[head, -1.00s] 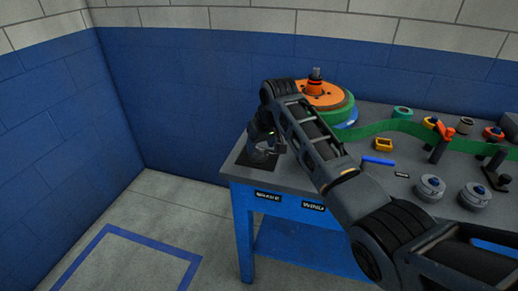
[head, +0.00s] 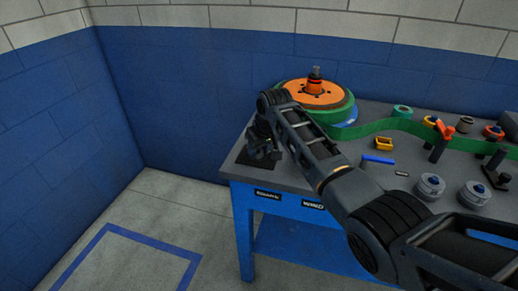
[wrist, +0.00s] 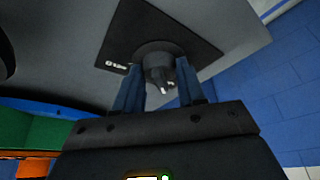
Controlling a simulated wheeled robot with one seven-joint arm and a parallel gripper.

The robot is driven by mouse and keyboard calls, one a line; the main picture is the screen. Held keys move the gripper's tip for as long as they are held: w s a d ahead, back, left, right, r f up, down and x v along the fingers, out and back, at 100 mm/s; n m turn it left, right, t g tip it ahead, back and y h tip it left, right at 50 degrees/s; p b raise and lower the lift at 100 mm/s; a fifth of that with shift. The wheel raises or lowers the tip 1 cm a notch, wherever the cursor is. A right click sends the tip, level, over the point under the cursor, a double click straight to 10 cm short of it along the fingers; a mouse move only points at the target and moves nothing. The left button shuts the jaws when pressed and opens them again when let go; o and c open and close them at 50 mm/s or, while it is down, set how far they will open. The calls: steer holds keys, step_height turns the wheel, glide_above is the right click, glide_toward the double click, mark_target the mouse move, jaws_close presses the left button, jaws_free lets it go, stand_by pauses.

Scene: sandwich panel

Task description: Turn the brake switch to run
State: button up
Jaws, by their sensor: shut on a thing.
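The brake switch is a dark round knob (wrist: 160,76) with a small white mark, on a black plate (wrist: 195,40) with white lettering that is too blurred to read. In the wrist view my gripper (wrist: 160,82) has its two blue-grey fingers on either side of the knob, shut on it. In the head view my gripper (head: 262,147) is low over the black plate (head: 252,162) at the near left corner of the bench. There my wrist hides the knob.
The grey bench (head: 232,165) has a blue front with two small labels. An orange and green reel (head: 322,92) stands behind my arm, with a green strip (head: 385,126) running right. A yellow block (head: 383,144), blue bar (head: 378,159) and grey rollers lie right. Blue walls stand behind and left.

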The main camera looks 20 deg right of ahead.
steer(key=c, duration=0.4)
steer(key=shift+m, duration=0.3)
steer(key=shift+a+m+h+p, duration=0.15)
steer(key=shift+m+h+p, duration=0.35)
steer(key=shift+m, duration=0.5)
steer(key=m, duration=0.2)
steer(key=shift+a+m+h, duration=0.1)
steer(key=shift+m+h, duration=0.2)
steer(key=shift+h, duration=0.1)
steer(key=shift+m+g+h+b, duration=0.25)
steer(key=shift+m+h+b, duration=0.2)
steer(key=shift+m, duration=0.7)
steer(key=shift+m+g+h+b, duration=0.3)
steer(key=shift+m+b, duration=0.2)
steer(key=shift+m, duration=0.65)
steer(key=o, duration=1)
